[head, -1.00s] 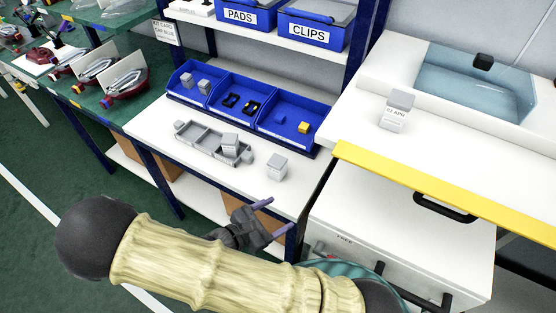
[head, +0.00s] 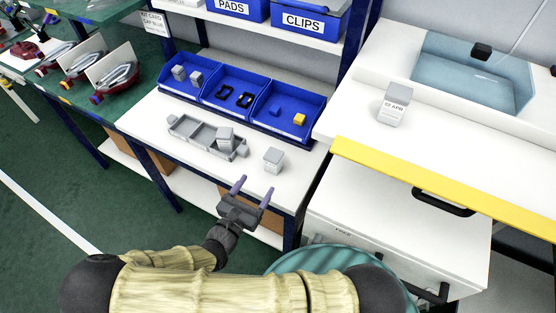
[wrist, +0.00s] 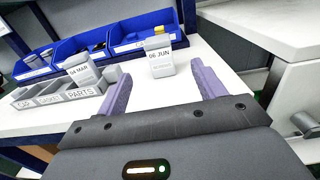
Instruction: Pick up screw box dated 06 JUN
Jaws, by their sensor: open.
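The screw box dated 06 JUN (wrist: 160,58) is a small grey-white box standing upright on the white table. In the head view it is the box (head: 273,160) to the right of the grey tray, near the table's right end. My gripper (head: 254,188) is open and empty, just off the front edge of the table, short of the box. In the wrist view the two purple fingers of my gripper (wrist: 163,88) are spread, with the box beyond them and between them. A similar box dated 04 MAR (wrist: 82,70) stands in the grey tray to the left.
The divided grey tray (head: 190,139) lies left of the box. Blue bins (head: 240,112) with small parts line the back. A box marked APR (head: 394,104) stands on the white counter to the right, beside a yellow edge strip (head: 430,184).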

